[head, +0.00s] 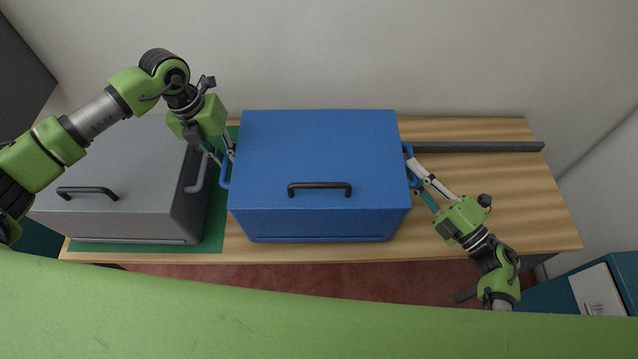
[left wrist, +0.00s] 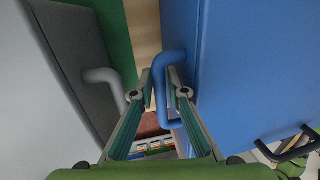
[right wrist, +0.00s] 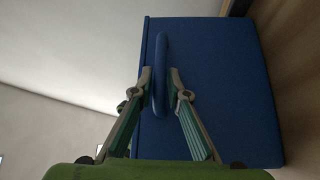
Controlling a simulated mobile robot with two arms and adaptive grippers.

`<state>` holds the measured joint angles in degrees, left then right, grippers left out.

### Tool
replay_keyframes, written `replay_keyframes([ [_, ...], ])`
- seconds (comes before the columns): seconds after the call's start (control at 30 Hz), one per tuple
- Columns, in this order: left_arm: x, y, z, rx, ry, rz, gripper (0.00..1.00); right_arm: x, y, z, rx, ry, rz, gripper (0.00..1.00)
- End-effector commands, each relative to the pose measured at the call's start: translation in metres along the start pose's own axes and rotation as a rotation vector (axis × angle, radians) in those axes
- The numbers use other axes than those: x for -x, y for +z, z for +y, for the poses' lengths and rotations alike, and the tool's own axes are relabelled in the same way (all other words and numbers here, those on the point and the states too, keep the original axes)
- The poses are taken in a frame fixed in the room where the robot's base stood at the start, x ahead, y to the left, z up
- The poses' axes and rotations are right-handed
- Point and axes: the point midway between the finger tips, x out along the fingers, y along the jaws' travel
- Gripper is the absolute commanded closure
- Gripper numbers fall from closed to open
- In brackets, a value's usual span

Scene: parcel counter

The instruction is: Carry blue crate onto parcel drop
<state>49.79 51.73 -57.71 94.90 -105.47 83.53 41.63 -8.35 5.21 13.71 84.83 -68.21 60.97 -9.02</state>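The blue crate (head: 320,160) is a closed box with a black front handle and a blue side handle at each end. It is level over the middle of the wooden counter and appears to rest on it.
A grey crate (head: 125,170) stands on the green mat, close to the left of the blue crate. A dark bar (head: 480,147) runs along the back of the wooden counter (head: 535,210). The counter's right end is otherwise clear. A teal cabinet (head: 565,295) is at the lower right.

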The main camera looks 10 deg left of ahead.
Motion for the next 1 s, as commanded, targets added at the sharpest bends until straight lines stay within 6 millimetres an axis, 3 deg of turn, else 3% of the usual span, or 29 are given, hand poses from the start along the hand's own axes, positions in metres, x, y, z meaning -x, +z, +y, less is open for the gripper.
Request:
replay_keyframes([
  [0.07, 0.000, 0.000, 0.000, 0.000, 0.000, 0.000, 0.86, 0.000, 0.000, 0.000, 0.000, 0.000, 0.000, 0.85],
  [0.1, 0.000, 0.000, 0.000, 0.000, 0.000, 0.000, 0.96, 0.000, 0.000, 0.000, 0.000, 0.000, 0.000, 0.95],
  [0.13, 0.000, 0.000, 0.000, 0.000, 0.000, 0.000, 1.00, 0.000, 0.000, 0.000, 0.000, 0.000, 0.000, 1.00],
  [0.67, 0.005, 0.002, -0.001, 0.000, -0.003, -0.005, 1.00, -0.001, -0.001, 0.006, 0.002, 0.006, 0.002, 1.00],
  [1.0, 0.023, 0.002, -0.005, 0.000, -0.003, -0.005, 1.00, -0.003, -0.003, 0.024, 0.003, 0.007, 0.003, 1.00],
])
